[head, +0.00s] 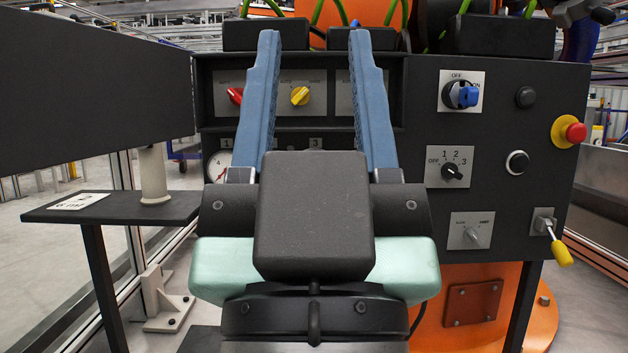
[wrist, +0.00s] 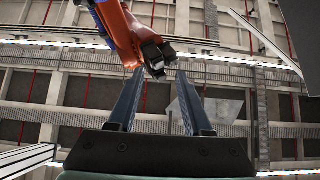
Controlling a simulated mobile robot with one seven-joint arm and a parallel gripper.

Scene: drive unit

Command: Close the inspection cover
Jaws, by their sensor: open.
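My gripper (head: 313,36) is open and empty in the head view, its two blue fingers pointing up in front of the dark control box (head: 425,85). It also shows in the wrist view (wrist: 160,72), with nothing between the fingers. No part is clearly marked as the inspection cover. A see-through pane (wrist: 215,106) shows beside the right finger in the wrist view; I cannot tell whether it is the cover. The fingers and wrist hide part of the box's recessed front, where a red knob (head: 235,95), a yellow knob (head: 300,96) and a gauge (head: 217,166) show.
A large dark panel (head: 95,85) stands at the left, above a small shelf (head: 110,208) with a pale post (head: 152,175). The box's right side carries a blue switch (head: 461,95), a red stop button (head: 575,132) and a yellow-tipped lever (head: 561,253). Cables run above the box.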

